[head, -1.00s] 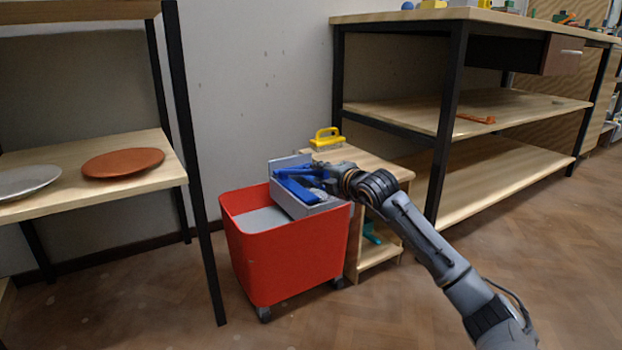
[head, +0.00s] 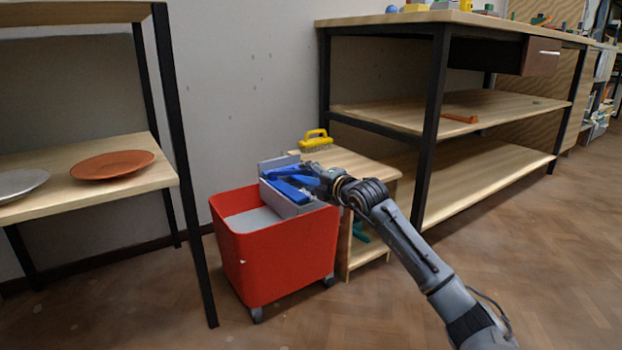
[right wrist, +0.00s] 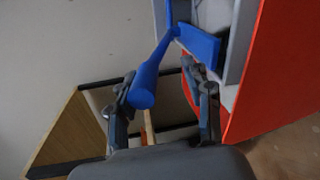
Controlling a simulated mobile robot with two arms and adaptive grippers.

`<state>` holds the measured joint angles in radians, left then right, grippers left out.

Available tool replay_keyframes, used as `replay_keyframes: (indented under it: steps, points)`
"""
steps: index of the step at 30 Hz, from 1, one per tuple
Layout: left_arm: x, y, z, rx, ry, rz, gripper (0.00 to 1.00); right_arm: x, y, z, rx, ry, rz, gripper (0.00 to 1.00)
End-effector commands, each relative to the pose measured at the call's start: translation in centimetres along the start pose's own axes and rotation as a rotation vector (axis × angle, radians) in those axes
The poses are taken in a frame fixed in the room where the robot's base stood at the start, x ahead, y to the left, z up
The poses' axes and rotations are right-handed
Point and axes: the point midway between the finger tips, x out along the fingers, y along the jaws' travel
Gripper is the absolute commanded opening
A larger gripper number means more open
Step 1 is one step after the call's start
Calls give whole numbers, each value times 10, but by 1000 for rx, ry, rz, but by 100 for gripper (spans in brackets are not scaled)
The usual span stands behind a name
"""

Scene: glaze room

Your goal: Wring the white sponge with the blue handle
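The blue handle (head: 288,190) belongs to a grey wringer box (head: 276,162) set in the back right part of a red bucket (head: 275,265). In the right wrist view the handle (right wrist: 158,66) is a rod whose rounded end lies between my right gripper's fingers, close to the left one. A gap shows between it and the right finger. My right gripper (head: 312,176) is open, over the wringer's right side; its fingers also show in the right wrist view (right wrist: 165,88). I cannot make out a white sponge. My left gripper is out of view.
A small wooden stand (head: 372,163) with a yellow-handled brush (head: 315,141) is right behind the bucket. A shelf with an orange plate (head: 112,165) stands at left, a black-legged workbench (head: 425,120) at right. The floor in front is clear.

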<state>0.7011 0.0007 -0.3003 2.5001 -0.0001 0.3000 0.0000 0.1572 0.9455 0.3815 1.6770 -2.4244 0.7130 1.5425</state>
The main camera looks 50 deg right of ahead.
Motion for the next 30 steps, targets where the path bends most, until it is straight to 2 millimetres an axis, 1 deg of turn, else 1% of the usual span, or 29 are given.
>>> replay_keyframes:
  steps: [1,4,7,11,15,18,21,25,30]
  points:
    - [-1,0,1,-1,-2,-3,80,1,-3,0,1,0,-7,46]
    - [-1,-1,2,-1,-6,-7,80,-2,-3,0,1,1,-7,46]
    - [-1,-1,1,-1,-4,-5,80,-10,-4,-1,2,2,-7,46]
    - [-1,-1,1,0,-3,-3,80,-32,-4,-1,3,2,-6,46]
    - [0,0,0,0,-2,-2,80,-64,-4,-1,4,1,-6,46]
    - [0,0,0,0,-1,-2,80,-84,-3,-1,4,1,-5,46]
    - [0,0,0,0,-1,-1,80,-101,-2,-1,1,0,-3,46]
    - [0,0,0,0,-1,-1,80,-115,-1,-1,1,1,-2,46]
    - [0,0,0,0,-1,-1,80,-121,0,0,-1,1,-2,46]
